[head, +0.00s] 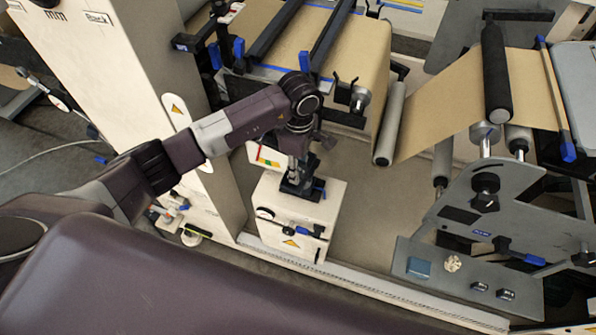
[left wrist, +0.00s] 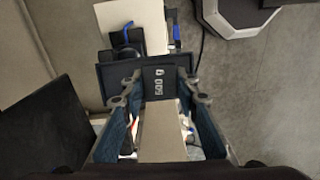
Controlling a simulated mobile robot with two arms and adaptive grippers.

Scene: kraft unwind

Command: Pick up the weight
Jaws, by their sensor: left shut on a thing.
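The weight (left wrist: 158,83) is a dark block with a pale printed label that seems to read 500 g or 600 g, in the middle of the left wrist view. My left gripper (left wrist: 158,98) has one finger on each side of the weight and is shut on it. In the head view my left gripper (head: 295,175) points down over a cream box-shaped unit, and the weight is hard to make out there. I cannot tell whether the weight touches the surface below. My right gripper is not in view.
The cream unit (head: 270,225) stands beside a tall cream machine column (head: 130,60). Brown kraft web (head: 460,105) and rollers (head: 390,125) lie behind and to the right. A grey panel with knobs (head: 450,275) is at lower right. Floor shows between the unit and panel.

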